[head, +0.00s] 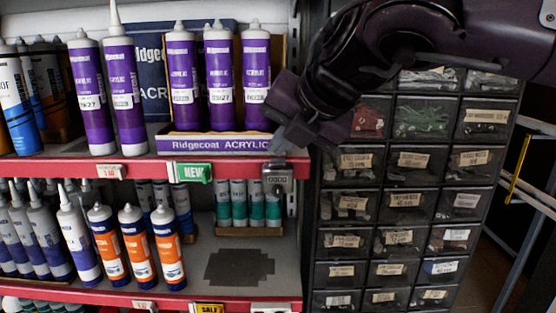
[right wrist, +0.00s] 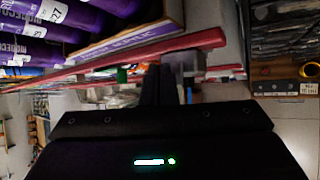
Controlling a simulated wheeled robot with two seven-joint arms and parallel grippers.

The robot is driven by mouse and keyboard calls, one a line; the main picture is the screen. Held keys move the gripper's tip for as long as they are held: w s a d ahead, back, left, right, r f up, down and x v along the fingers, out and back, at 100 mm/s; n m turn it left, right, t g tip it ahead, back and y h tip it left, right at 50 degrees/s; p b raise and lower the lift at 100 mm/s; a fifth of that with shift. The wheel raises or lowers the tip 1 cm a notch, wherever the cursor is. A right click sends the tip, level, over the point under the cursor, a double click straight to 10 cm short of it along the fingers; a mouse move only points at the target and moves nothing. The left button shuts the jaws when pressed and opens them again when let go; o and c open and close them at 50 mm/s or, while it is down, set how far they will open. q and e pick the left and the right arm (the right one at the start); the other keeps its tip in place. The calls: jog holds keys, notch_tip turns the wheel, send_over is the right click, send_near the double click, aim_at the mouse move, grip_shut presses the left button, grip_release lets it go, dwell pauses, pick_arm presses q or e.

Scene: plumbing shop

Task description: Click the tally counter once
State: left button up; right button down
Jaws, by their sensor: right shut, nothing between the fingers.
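The tally counter (head: 277,179) is a small grey device with a digit window, fixed at the front edge of the red shelf near its right end. The digits are too small to read surely. My right gripper (head: 280,147) is shut and empty, with its fingertips just above the counter's top. I cannot tell whether they touch it. In the right wrist view the shut fingers (right wrist: 160,85) point at the shelf edge, and a greyish block beside their tips may be the counter. My left gripper is not in view.
The red shelf (head: 230,153) carries purple cartridges (head: 181,80) and an acrylic display box close left of my gripper. A green tag (head: 193,172) hangs left of the counter. A cabinet of small drawers (head: 412,160) stands to the right.

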aim_at(282, 163)
jog(key=shift+f+b, duration=0.45)
jog(key=shift+f, duration=0.1)
dwell(0.4)
jog(key=shift+r, duration=0.1)
jog(key=shift+r+p, duration=0.8)
jog(key=shift+r, duration=0.1)
notch_tip(282, 163, up, 6)
jog(key=p, duration=0.5)
dwell(0.5)
